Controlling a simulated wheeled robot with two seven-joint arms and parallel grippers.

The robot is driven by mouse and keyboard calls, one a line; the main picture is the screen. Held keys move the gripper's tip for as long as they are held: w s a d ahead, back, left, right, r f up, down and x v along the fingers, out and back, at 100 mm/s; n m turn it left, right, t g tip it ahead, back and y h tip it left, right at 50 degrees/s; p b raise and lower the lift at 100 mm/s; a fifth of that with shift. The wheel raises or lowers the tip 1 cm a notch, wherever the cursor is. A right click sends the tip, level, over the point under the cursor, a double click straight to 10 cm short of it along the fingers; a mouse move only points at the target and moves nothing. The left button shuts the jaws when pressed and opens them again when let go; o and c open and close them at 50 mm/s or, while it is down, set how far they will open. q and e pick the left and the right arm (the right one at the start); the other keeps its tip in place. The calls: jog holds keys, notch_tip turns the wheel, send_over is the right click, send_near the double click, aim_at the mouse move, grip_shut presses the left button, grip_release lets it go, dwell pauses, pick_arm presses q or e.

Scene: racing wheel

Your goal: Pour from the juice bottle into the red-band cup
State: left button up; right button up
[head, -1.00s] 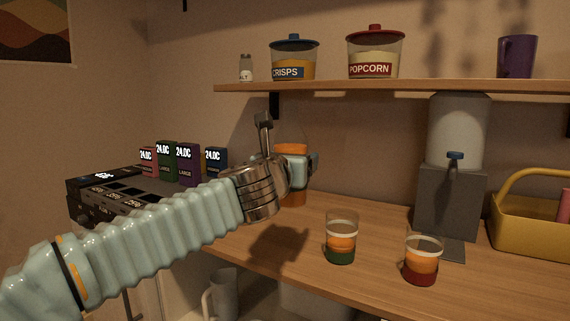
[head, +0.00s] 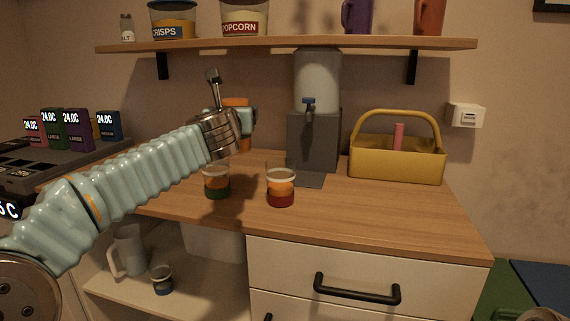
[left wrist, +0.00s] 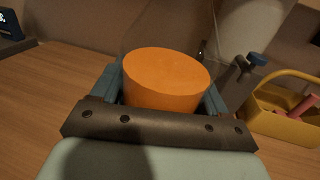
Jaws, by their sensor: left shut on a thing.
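The juice bottle, with an orange top (head: 236,102), is upright behind my left gripper (head: 245,122), which is shut on it. My right gripper is not in view.
A grey dispenser (head: 314,138) with a blue tap stands behind the cups. A yellow caddy (head: 397,164) is to its right. A shelf (head: 290,44) runs above the gripper. The counter (head: 385,212) is clear right of the red-band cup.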

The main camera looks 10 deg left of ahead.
pick_arm(q)
jog(key=shift+r+m, duration=0.2)
jog(key=shift+m, duration=0.3)
jog(key=shift+s+a+r+m, duration=0.1)
jog(key=shift+r+m, duration=0.05)
jog(key=shift+m, duration=0.35)
jog(key=shift+r+m+t, duration=0.1)
jog(key=shift+m+t, duration=0.3)
jog(key=shift+m, duration=0.5)
jog(key=shift+m+h, duration=0.3)
jog(key=shift+m, duration=0.7)
jog(key=shift+m+t, duration=0.4)
jog(key=shift+m, duration=0.7)
jog(key=shift+a+f+m+b, duration=0.2)
jog(key=shift+f+m+b, duration=0.15)
jog(key=shift+m, duration=0.55)
jog(key=shift+a+f+m+h+b, duration=0.25)
jog(key=shift+a+m+h+b, duration=0.2)
jog(key=shift+m, duration=0.55)
jog(key=shift+a+f+m+t+h+b, duration=0.15)
jog(key=shift+a+f+m+t+b, duration=0.1)
jog(key=shift+m+b, duration=0.4)
jog(key=shift+a+f+m+t+h+b, duration=0.15)
jog(key=shift+f+m+t+b, duration=0.15)
jog(key=shift+m, duration=0.55)
dwell(0.6)
